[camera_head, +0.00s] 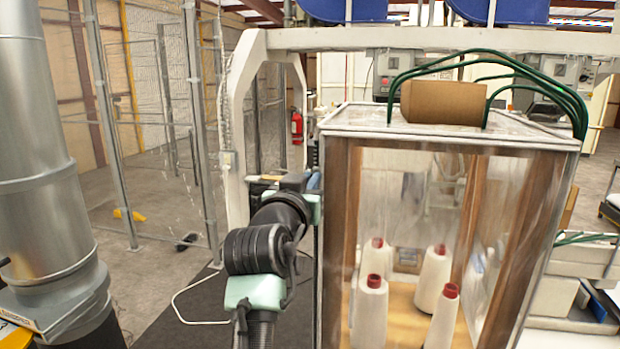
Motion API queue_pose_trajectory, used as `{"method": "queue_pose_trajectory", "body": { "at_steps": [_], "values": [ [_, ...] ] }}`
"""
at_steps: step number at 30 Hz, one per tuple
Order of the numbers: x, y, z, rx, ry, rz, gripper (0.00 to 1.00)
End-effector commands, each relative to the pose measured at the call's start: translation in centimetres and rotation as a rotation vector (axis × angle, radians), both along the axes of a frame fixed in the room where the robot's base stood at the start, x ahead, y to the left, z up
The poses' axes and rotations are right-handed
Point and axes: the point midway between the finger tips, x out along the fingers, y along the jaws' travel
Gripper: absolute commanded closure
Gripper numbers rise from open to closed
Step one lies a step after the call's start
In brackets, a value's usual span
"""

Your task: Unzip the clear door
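The clear door (410,195) is the see-through front of a framed box at right centre. It hangs upright and looks closed, with some glare on it. I cannot make out a zipper or its pull. My arm rises from the bottom and ends beside the box's upper left front edge. My gripper (312,181) is at that end, small and partly hidden by my own wrist. Its fingers cannot be made out, so I cannot tell whether it is open, shut or touching the door.
Several white thread cones (368,310) with red tops stand inside the box. A brown cardboard roll (444,102) and green tubes (515,65) are on its top. A large metal duct (40,160) stands far left. Dark floor mat (170,310) lies between duct and arm.

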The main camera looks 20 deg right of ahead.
Motion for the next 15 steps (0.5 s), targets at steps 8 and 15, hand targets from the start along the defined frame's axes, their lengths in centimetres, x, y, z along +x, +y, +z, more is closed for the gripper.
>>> {"method": "queue_pose_trajectory", "body": {
  "at_steps": [8,15],
  "values": [
    [0.0,0.0,-9.3,-0.001,0.003,-0.001,1.00],
    [0.0,-0.1,-16.5,0.000,0.004,-0.001,1.00]
  ]
}}
